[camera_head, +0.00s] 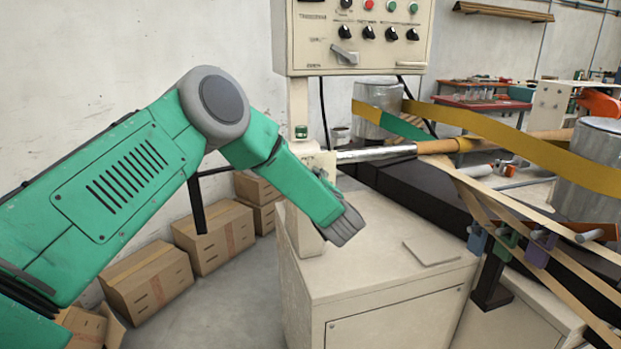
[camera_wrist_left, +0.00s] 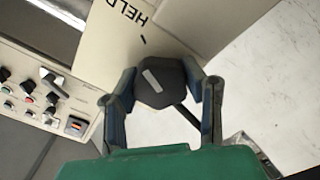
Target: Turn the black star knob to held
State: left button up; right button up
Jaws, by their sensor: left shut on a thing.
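The black star knob (camera_wrist_left: 172,92) shows in the left wrist view, with a white pointer stripe on its face. The stripe slants up and left, roughly toward the tick below the HELD label (camera_wrist_left: 130,12); exact alignment I cannot tell. My left gripper (camera_wrist_left: 162,82) is shut on the knob, one blue finger on each side. In the head view my left gripper (camera_head: 345,226) is at the cream post of the machine, and the knob is hidden there. My right gripper is not in view.
A control panel (camera_head: 352,30) with knobs and buttons is above the gripper. A cream cabinet (camera_head: 375,290) stands below, with a flat plate (camera_head: 431,251) on top. A metal shaft (camera_head: 375,154) runs right from the post. Cardboard boxes (camera_head: 148,280) line the wall at left.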

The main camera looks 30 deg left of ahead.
pick_arm(q)
jog(key=shift+s+d+f+m, duration=0.1)
jog(key=shift+d+f+m, duration=0.2)
jog(key=shift+f, duration=0.2)
jog(key=o, duration=1.2)
jog(key=shift+c, duration=0.2)
jog(key=shift+w+r, duration=0.1)
jog(key=shift+w, duration=0.1)
jog(key=shift+r, duration=0.1)
jog(key=shift+s, duration=0.1)
jog(key=v, duration=1.2)
